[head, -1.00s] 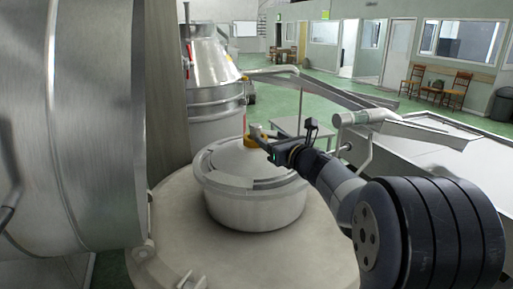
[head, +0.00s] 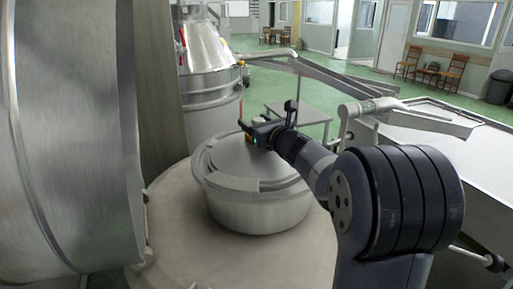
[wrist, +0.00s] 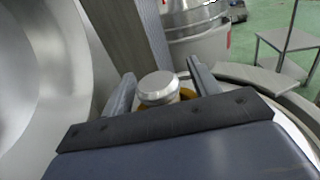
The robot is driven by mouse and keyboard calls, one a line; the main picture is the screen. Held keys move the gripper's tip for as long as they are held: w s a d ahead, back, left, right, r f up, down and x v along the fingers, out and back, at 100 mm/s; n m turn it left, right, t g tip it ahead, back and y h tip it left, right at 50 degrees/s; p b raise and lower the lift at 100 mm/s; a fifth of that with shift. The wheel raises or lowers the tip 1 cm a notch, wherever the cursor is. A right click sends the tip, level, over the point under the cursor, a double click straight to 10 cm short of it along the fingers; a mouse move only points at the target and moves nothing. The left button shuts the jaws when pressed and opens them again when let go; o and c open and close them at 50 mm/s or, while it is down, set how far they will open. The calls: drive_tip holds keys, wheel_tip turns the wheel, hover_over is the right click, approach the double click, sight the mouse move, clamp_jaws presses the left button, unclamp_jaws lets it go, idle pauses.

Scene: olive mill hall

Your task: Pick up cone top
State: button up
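A small round metal cap (wrist: 158,88) with a yellow part (wrist: 187,94) under it stands on a wide metal lid (head: 226,165). I take this cap to be the cone top, though its shape is only partly visible. In the wrist view it sits between the two fingers of my gripper (wrist: 160,84), with a gap on both sides. My gripper (head: 258,131) is open at the far side of the lid in the head view, where it largely hides the cap; a bit of yellow shows below it. The wrist housing hides the cap's lower front.
The lid covers a round metal tub (head: 258,212) on a broad pale drum top (head: 180,215). A large steel cylinder (head: 75,140) stands close on the left. A cone-shaped steel vessel (head: 206,50) stands behind. A small table (head: 298,112) and metal chutes lie beyond to the right.

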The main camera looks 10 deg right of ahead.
clamp_jaws()
idle(0.5)
idle(0.7)
drive_tip(key=shift+w+r, duration=0.1)
drive_tip(key=shift+r, duration=0.1)
